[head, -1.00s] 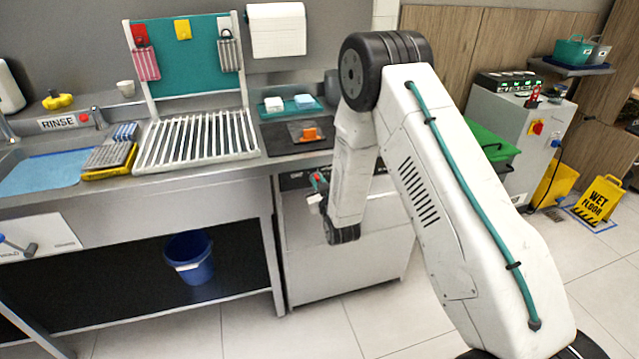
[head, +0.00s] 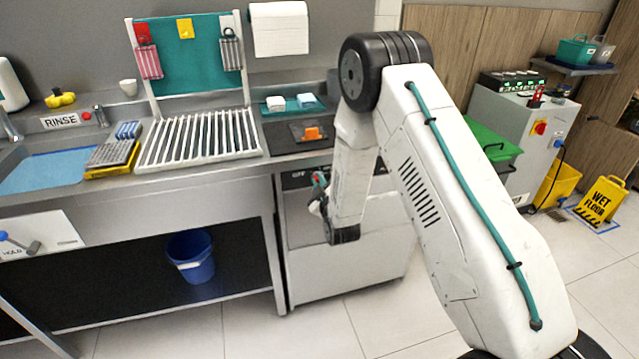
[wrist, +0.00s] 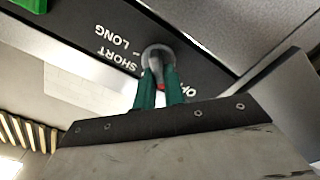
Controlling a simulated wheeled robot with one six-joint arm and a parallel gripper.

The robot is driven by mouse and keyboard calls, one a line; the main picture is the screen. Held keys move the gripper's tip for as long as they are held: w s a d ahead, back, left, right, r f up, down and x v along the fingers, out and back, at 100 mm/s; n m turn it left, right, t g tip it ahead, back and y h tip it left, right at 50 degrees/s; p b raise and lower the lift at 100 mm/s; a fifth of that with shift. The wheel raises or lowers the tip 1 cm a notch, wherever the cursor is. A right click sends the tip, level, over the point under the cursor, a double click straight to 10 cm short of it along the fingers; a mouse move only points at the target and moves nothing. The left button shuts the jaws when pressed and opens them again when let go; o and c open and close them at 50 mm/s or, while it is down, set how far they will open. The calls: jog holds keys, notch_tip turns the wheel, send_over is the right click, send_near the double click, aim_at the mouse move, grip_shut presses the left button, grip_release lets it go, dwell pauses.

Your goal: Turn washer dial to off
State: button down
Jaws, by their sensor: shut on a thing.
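The washer (head: 350,262) is the pale front-panelled machine under the counter, with a dark control strip along its top. In the wrist view its round grey dial (wrist: 157,52) sits on that black strip (wrist: 90,25). The words SHORT and LONG are printed to the left of the dial, and a partly hidden OFF is to its lower right. My gripper (wrist: 158,85) has its teal fingers shut on the dial. A small red mark shows between the fingers. In the head view my gripper (head: 318,190) is at the washer's top front, where my arm hides the dial.
A counter with a white slatted rack (head: 200,140) and a dark mat with an orange item (head: 312,133) lies above and left. A blue bucket (head: 191,257) stands on the lower shelf. A yellow wet-floor sign (head: 602,200) stands right. The floor in front is clear.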

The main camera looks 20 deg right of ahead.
dwell(0.3)
jog(key=c, duration=1.5)
grip_release()
jog(key=s, duration=0.8)
